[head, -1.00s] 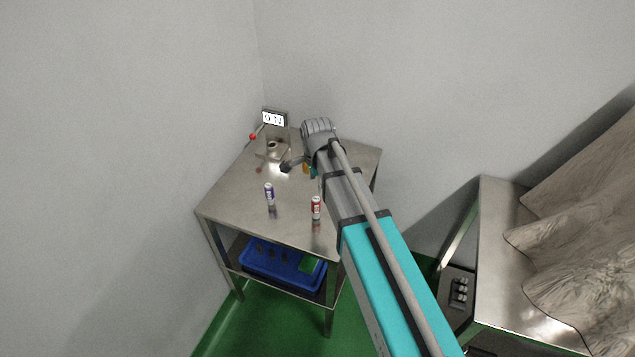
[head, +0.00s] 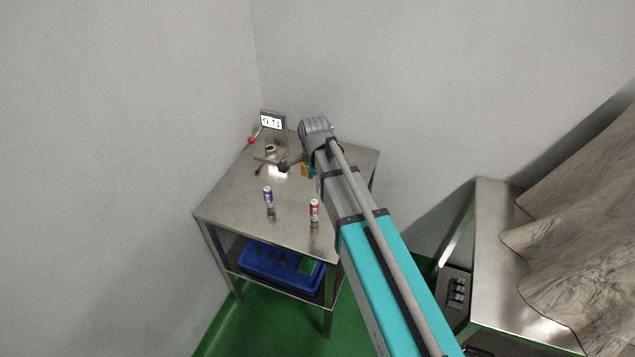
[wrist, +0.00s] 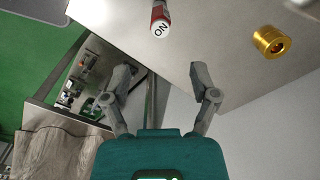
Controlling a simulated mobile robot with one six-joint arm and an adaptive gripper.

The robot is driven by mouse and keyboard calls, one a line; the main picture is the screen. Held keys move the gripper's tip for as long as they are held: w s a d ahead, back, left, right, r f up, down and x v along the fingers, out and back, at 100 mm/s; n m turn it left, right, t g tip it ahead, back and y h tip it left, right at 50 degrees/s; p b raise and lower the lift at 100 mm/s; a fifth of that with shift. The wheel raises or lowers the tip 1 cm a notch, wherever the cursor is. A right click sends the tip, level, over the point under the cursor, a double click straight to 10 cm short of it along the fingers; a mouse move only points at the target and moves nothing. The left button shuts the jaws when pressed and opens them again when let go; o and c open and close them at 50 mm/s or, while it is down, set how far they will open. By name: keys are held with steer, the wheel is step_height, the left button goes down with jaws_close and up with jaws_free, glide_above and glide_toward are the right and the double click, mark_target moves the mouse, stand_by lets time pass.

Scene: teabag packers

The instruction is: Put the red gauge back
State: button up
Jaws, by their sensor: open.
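The red gauge (head: 314,210) is a small red and white cylinder standing upright near the front edge of the steel table (head: 235,205). In the head view my arm hides most of my gripper over the right part of the table.
A purple and white gauge (head: 268,196) stands left of the red one. A device with a lit display (head: 271,122) and a red-knobbed lever stands at the back left. A gold ring-shaped part (wrist: 271,42) lies on the table. A blue crate (head: 262,268) is on the lower shelf.

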steer(key=s+d+n, duration=0.6)
steer(key=d, duration=0.3)
steer(key=s+d+n, duration=0.7)
steer(key=d, duration=0.3)
steer(key=shift+d, duration=0.25)
